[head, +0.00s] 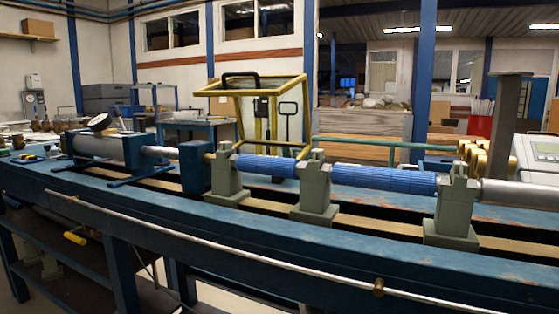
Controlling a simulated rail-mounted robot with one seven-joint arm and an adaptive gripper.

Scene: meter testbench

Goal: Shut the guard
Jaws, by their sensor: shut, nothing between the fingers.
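The guard (304,112) is a yellow frame with clear panels and a black handle (240,76) on its top bar. It stands raised above the far side of the test bench (330,262), behind the line of blue meters. Its lower end is partly hidden behind the blue cylinder (265,165) and a grey-green support. The panels do not cover the meters from the front. My gripper is not in this view.
A second blue cylinder (383,179) sits between grey-green supports (453,215). A blue-grey cylinder with a gauge (99,122) stands at left. Brass fittings (475,155) and a grey post (506,120) rise at right. Space above the meters looks clear.

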